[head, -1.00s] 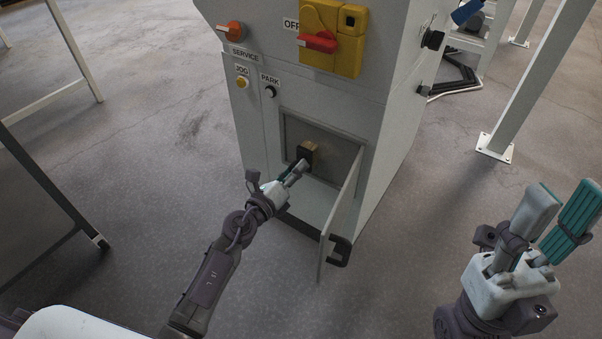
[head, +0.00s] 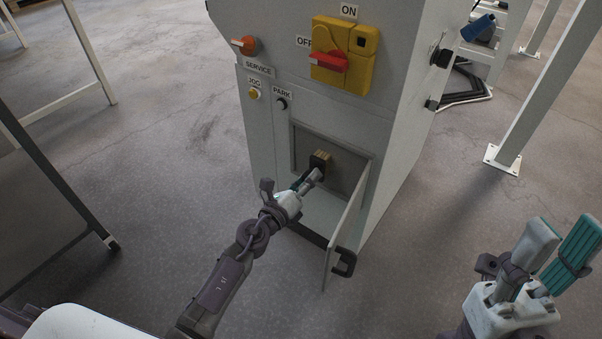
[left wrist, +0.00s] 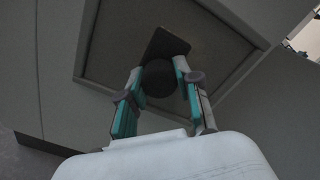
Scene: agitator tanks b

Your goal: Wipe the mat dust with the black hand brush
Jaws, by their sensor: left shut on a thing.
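Whether the brush touches the recess wall, I cannot tell. My right gripper (head: 566,225) is open and empty at the lower right. I see no mat or dust that I can identify.
The grey cabinet (head: 405,110) carries a yellow switch panel (head: 330,75) with a red handle. Its small door (head: 345,230) stands open to the right of my left gripper. A white post (head: 540,90) stands at the right, a table frame (head: 60,170) at the left. Floor between is clear.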

